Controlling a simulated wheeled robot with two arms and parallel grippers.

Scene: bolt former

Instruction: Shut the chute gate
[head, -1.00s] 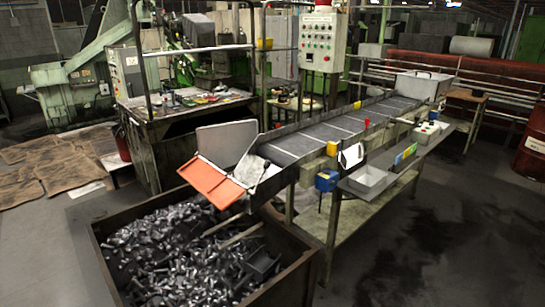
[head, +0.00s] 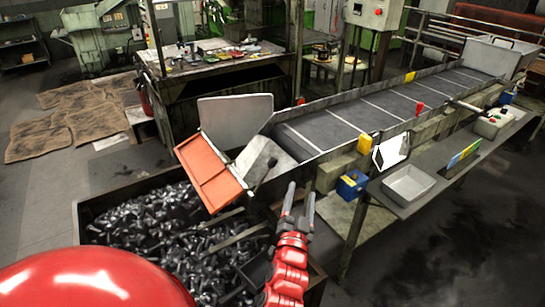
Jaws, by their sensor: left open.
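The orange chute gate (head: 212,168) is a flat panel at the lower end of the chute. It slants outward over the edge of the bin. The grey chute mouth (head: 264,165) is behind it, with an upright grey side plate (head: 235,116) at its far side. My left gripper (head: 299,196) is in front of and right of the gate, near the conveyor's lower end. Its two dark fingers point up, open with a narrow gap and nothing seen between them. It appears apart from the gate. My right gripper is not in view.
A metal bin (head: 95,210) full of bolts stands below the gate. The floor at right is clear.

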